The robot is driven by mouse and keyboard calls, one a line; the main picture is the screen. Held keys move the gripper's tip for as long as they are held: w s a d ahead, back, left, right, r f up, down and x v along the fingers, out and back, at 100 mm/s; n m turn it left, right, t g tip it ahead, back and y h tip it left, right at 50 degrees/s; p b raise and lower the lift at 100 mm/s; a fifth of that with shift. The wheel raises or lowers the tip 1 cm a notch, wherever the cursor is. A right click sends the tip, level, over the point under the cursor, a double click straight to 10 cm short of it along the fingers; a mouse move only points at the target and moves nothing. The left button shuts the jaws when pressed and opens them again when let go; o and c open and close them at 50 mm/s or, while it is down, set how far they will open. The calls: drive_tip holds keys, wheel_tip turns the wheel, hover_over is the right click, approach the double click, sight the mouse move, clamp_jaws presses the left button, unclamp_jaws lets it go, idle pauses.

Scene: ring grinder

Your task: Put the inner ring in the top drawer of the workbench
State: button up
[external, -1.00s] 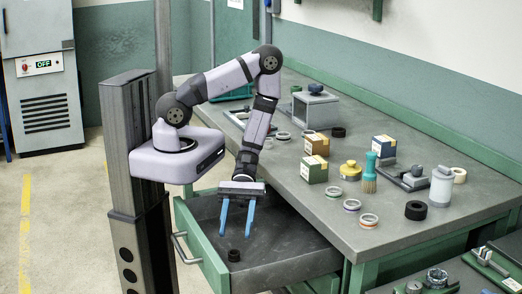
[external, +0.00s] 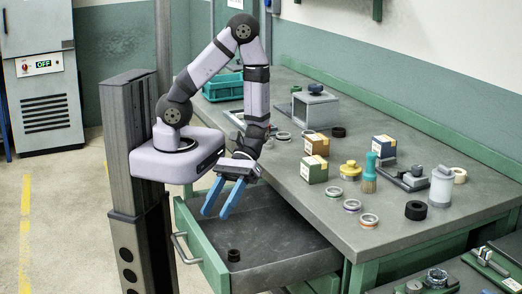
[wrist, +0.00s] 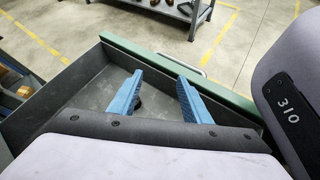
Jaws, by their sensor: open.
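The top drawer (external: 290,262) of the workbench (external: 345,236) is pulled out. A small black ring (external: 234,255), which looks like the inner ring, lies on the drawer floor near the front panel, apart from my gripper. My gripper (external: 215,215) is open and empty above the drawer, its blue fingers tilted down and to the left. In the wrist view my gripper (wrist: 160,76) is over the drawer floor (wrist: 95,95). A dark thing (wrist: 138,103) shows partly behind the left finger there, probably the same ring.
The bench top holds several small boxes, such as a green one (external: 314,170), a brush (external: 369,175), metal rings (external: 352,206), a black roll (external: 416,210) and a grey bottle (external: 441,186). The drawer's handle (external: 182,248) faces left. Open floor lies left of the drawer.

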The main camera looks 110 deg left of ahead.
drive_tip(key=w+a+r+m+y, duration=0.2)
drive_tip(key=a+m+y, duration=0.3)
drive_tip(key=m, duration=0.2)
drive_tip(key=w+a+r+m+t+y, duration=0.1)
drive_tip(key=a+r+m+y, duration=0.2)
drive_tip(key=a+m+y, duration=0.2)
drive_tip(key=shift+w+a+r+m+t+y, duration=0.35)
drive_tip(key=shift+m+y, duration=0.25)
drive_tip(key=shift+m, duration=0.4)
drive_tip(key=shift+r+p, duration=0.4)
drive_tip(key=shift+p, duration=0.05)
